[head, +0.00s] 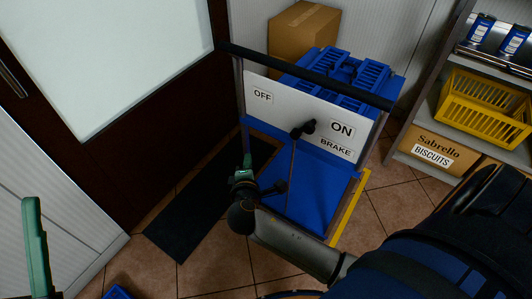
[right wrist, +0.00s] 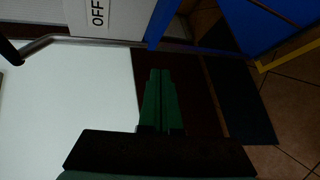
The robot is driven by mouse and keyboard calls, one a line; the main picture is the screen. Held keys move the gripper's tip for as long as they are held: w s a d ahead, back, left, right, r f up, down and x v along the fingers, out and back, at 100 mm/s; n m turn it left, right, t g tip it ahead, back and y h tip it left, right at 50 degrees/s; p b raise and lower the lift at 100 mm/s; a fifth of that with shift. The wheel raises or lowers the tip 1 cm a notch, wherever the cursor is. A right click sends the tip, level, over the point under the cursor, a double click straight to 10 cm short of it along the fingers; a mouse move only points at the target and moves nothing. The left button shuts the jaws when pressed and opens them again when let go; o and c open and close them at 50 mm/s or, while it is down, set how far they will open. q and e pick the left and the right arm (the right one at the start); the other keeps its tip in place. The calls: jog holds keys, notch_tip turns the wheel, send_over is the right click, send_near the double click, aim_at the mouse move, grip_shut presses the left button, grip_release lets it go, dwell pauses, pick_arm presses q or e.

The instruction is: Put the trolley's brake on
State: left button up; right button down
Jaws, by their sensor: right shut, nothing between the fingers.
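The blue trolley (head: 325,180) carries a white panel (head: 285,112) marked OFF at its left and ON, BRAKE at its right. The brake lever is a thin rod with a black knob (head: 303,129); the knob is just left of ON, well right of OFF. My right gripper (head: 246,163) is shut and empty, left of the lever and below OFF, apart from the knob. Its green fingers also show in the right wrist view (right wrist: 160,100), with the OFF label (right wrist: 97,12) above them. My left gripper (head: 35,235) shows only in part at the left edge.
A black push bar (head: 300,75) runs above the panel. Blue crates and a cardboard box (head: 300,28) are behind it. A shelf with a yellow crate (head: 480,105) and a biscuit box (head: 435,150) stands right. A dark mat (head: 195,222) lies left of the trolley, before a door.

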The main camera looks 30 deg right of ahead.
jog(key=s+a+f+m+g+y+p, duration=0.25)
jog(key=s+a+f+y+p, duration=0.2)
jog(key=s, duration=0.35)
pick_arm(q)
notch_tip(320, 180, up, 11)
jog(key=p, duration=0.6)
pick_arm(e)
jog(key=s+a+r+m+y, duration=0.2)
jog(key=s+m+y, duration=0.3)
jog(key=s+m, duration=0.3)
jog(key=shift+s+a+r+t, duration=0.3)
jog(key=shift+s+r, duration=0.2)
jog(key=shift+s, duration=0.8)
pick_arm(q)
jog(key=w+a+f+n+g+y, duration=0.1)
jog(key=w+f+n+g+y, duration=0.25)
jog(key=f, duration=0.75)
jog(key=w+a+f+n+g+y, duration=0.15)
jog(key=w+f+n+y, duration=0.35)
jog(key=f, duration=0.6)
jog(key=s+a+f+g+y, duration=0.1)
jog(key=s+f, duration=0.4)
jog(key=f, duration=0.7)
jog(key=s+a+f+n+g+y, duration=0.1)
jog(key=s+f+g+y, duration=0.2)
jog(key=f, duration=1)
jog(key=s+g, duration=0.3)
jog(key=shift+a+g, duration=0.25)
jog(key=shift+g, duration=0.05)
